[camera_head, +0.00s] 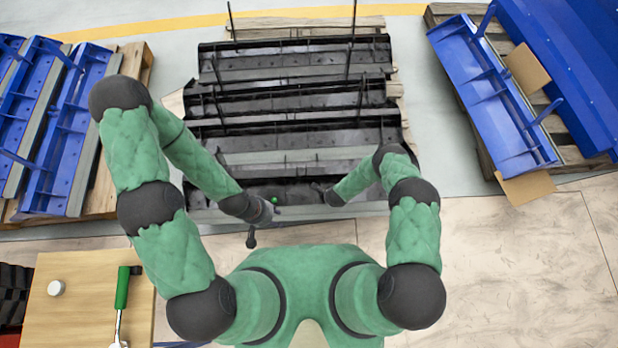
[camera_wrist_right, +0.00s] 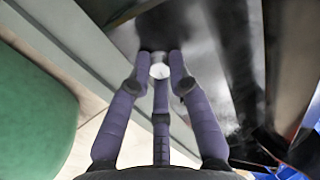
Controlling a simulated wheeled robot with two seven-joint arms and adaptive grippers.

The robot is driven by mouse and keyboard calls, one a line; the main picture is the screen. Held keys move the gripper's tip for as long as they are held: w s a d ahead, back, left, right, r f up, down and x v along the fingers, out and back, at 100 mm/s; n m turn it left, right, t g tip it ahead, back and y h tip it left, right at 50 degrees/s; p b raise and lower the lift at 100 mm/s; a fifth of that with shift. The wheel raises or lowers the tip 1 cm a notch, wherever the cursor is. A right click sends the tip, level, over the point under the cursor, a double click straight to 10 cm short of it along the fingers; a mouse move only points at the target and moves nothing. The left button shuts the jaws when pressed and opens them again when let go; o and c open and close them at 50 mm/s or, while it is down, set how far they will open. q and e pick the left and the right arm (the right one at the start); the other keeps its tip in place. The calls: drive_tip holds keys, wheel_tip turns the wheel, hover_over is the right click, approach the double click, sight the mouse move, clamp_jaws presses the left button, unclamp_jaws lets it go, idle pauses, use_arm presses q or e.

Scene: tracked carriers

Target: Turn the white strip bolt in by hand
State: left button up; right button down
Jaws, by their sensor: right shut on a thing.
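In the right wrist view, a white round bolt head (camera_wrist_right: 159,71) sits between the three purple fingertips of my right gripper (camera_wrist_right: 160,68). That gripper is shut on it, close against a dark metal surface. In the head view, my right gripper (camera_head: 331,195) reaches the near edge of the black carrier (camera_head: 300,155); the white bolt is hidden there. My left gripper (camera_head: 266,215) is at the same near edge, further left. A small green round thing (camera_head: 274,200) shows beside its fingers. I cannot tell whether the left fingers hold anything.
Blue carriers on pallets stand at the left (camera_head: 50,130) and right (camera_head: 500,100). Thin dark posts (camera_head: 353,40) rise from the black carriers. A wooden table (camera_head: 75,315) at lower left bears a green-handled tool (camera_head: 122,290) and a white round thing (camera_head: 56,288). Floor at right is clear.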

drive_tip(key=m, duration=0.3)
drive_tip(key=shift+m, duration=0.4)
drive_tip(key=m, duration=0.3)
drive_tip(key=m+p, duration=0.1)
drive_tip(key=m, duration=0.5)
drive_tip(key=shift+m, duration=0.4)
